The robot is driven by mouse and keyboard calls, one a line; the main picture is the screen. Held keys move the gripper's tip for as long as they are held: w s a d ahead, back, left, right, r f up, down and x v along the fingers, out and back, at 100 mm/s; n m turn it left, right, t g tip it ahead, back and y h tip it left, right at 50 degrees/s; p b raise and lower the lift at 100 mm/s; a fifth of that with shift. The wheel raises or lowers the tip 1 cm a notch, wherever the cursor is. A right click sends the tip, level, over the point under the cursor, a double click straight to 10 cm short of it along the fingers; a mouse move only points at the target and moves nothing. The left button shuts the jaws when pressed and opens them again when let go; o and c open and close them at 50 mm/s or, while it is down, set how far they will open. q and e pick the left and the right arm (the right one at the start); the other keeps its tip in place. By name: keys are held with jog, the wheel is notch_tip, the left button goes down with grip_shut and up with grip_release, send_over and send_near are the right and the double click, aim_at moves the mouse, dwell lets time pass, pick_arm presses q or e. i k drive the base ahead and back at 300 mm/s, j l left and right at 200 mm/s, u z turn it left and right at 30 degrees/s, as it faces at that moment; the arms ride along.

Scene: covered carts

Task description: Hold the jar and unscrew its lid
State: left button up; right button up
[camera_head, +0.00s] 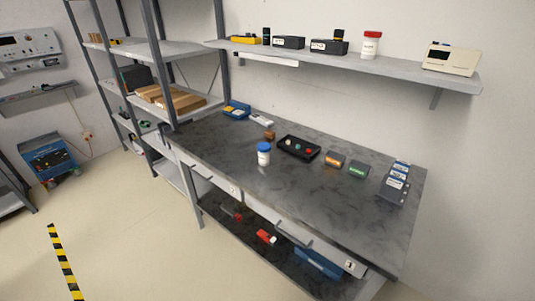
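A small white jar (263,158) with a blue lid (264,147) stands upright on the dark grey workbench (225,148), near its front edge and left of the middle. The lid sits on top of the jar. Neither of my grippers shows in the head view, and nothing touches the jar.
A wall shelf (400,72) hangs above; a grey rack (165,55) stands left.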

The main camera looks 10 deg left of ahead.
aim_at(263, 159)
jog(key=i+j+z, duration=0.15)
jog(key=j+z, duration=0.25)
jog(key=j, duration=0.45)
jog(key=j+z, duration=0.45)
jog(key=j, duration=0.45)
jog(key=k+j+z, duration=0.1)
jog(key=j+z, duration=0.3)
jog(key=j, duration=0.5)
